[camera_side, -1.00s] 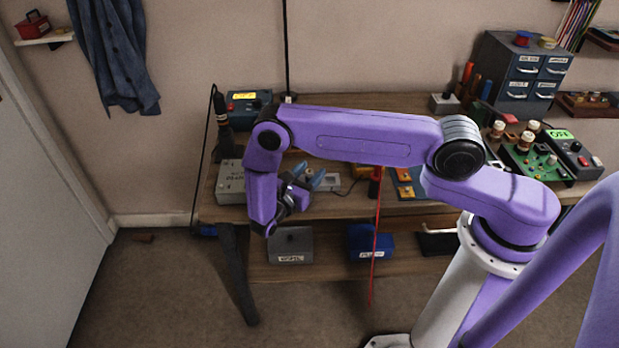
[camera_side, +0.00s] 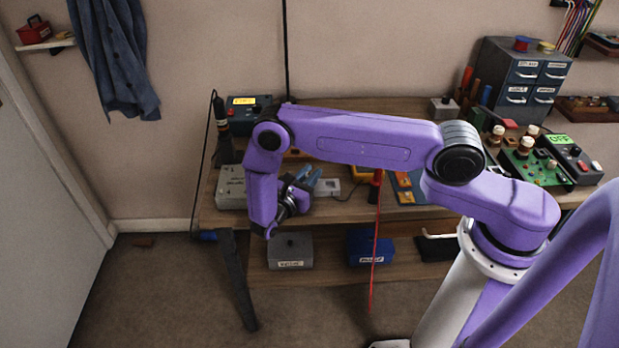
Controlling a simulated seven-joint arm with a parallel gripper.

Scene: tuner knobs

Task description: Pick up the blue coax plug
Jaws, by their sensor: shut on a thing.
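A small blue piece (camera_side: 207,235) hangs at the bench's left edge, near the low end of a thin black cable (camera_side: 197,180). It looks like a plug, but I cannot be sure that it is the blue coax plug. My gripper is well to the right of it and apart from it.
A pale box (camera_side: 230,187) stands left of my gripper, and a small white box (camera_side: 327,187) is just right of it. A red cord (camera_side: 375,240) hangs over the front edge. Grey (camera_side: 291,250) and blue (camera_side: 369,246) boxes sit on the shelf below.

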